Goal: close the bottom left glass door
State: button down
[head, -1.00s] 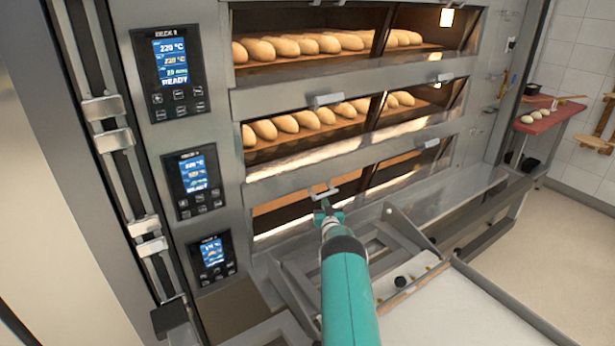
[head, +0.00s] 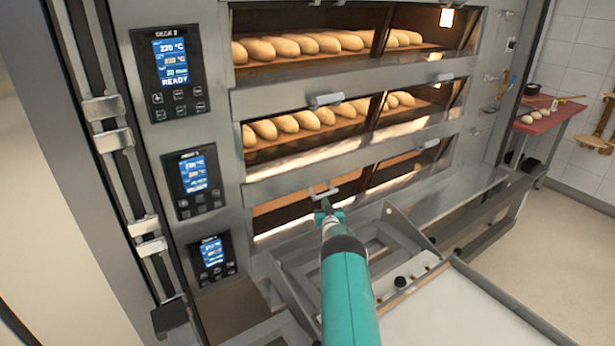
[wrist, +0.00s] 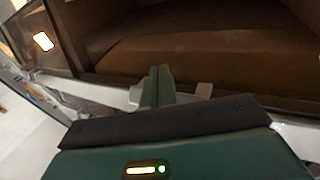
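The bottom left glass door (head: 285,214) is on the lowest oven deck. Its pale handle (head: 323,190) is at the top edge, and brown deck interior shows around it. I cannot tell the door's exact angle. My gripper (head: 325,205) is at this handle, with its narrow dark green tip close to or touching the bar. In the wrist view, my gripper's finger (wrist: 158,85) stands up between two pale pieces of the handle (wrist: 203,90), with the brown oven interior (wrist: 200,50) beyond. Only one finger shape shows, so its opening and any grasp are unclear.
Two upper decks hold loaves (head: 290,122) behind glass. Control panels (head: 190,180) line the left side. A metal frame (head: 400,230) and a white-topped loader (head: 465,310) stand close on the right. Open floor (head: 560,255) lies further right.

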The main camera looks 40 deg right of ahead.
jog(key=shift+r, duration=2.35)
jog(key=shift+f, duration=0.1)
jog(key=s, duration=0.1)
send_near(326, 195)
jog(key=w+d, duration=0.1)
jog(key=w+d+f, duration=0.1)
jog(key=w, duration=0.1)
